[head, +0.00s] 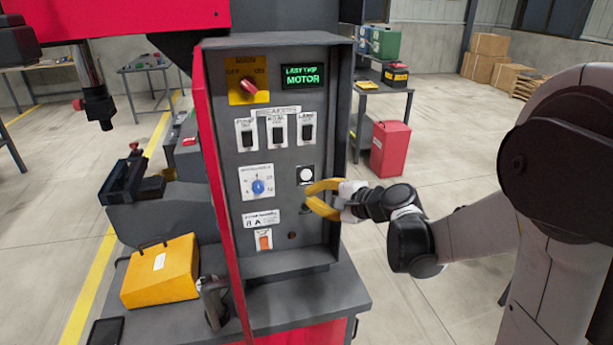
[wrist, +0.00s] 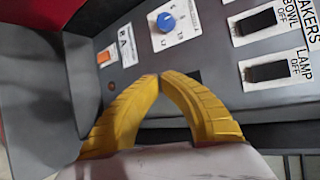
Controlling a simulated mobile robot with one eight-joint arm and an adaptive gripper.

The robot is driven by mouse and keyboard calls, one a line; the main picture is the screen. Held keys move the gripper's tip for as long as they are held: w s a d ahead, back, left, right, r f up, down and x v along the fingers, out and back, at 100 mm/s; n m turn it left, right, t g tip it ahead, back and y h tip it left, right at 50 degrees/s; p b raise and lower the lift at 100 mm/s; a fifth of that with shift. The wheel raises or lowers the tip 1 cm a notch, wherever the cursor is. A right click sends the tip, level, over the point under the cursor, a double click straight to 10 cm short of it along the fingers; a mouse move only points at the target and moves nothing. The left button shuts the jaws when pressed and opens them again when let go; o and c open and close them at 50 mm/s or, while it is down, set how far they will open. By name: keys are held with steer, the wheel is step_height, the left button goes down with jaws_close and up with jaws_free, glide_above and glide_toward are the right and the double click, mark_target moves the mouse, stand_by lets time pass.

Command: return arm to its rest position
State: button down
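My gripper (head: 311,198) has yellow fingers and is in front of the right side of the grey control panel (head: 285,228), just below a white round button (head: 306,175). In the wrist view my gripper (wrist: 160,78) has its fingertips together with nothing between them. I cannot tell whether the tips touch the panel. My arm reaches in from the right. The panel carries a red selector knob (head: 249,87), several black breaker switches, a blue dial (head: 258,187) and an orange switch (head: 264,240). Parts of the panel behind the fingers are hidden.
The panel box has raised side walls (head: 344,120). A green-lit display (head: 303,77) reads "LAST TRIP MOTOR". A yellow case (head: 160,273) lies on the bench at lower left. A red cabinet (head: 390,148) and a side table stand behind. Open floor lies at right.

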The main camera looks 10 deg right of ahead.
steer(key=shift+s, duration=0.1)
steer(key=s+f+n+g+h+b, duration=0.1)
steer(key=s+f+n+g+h, duration=0.1)
steer(key=s+n, duration=0.5)
steer(key=s+f+n+g+h+b, duration=0.1)
steer(key=s+n+h, duration=0.4)
steer(key=s, duration=1.5)
steer(key=f+n+g, duration=0.1)
steer(key=n, duration=0.1)
steer(key=shift+s+d+n+g+b, duration=0.3)
steer(key=shift+d+g+b, duration=0.05)
steer(key=shift+g+b, duration=0.05)
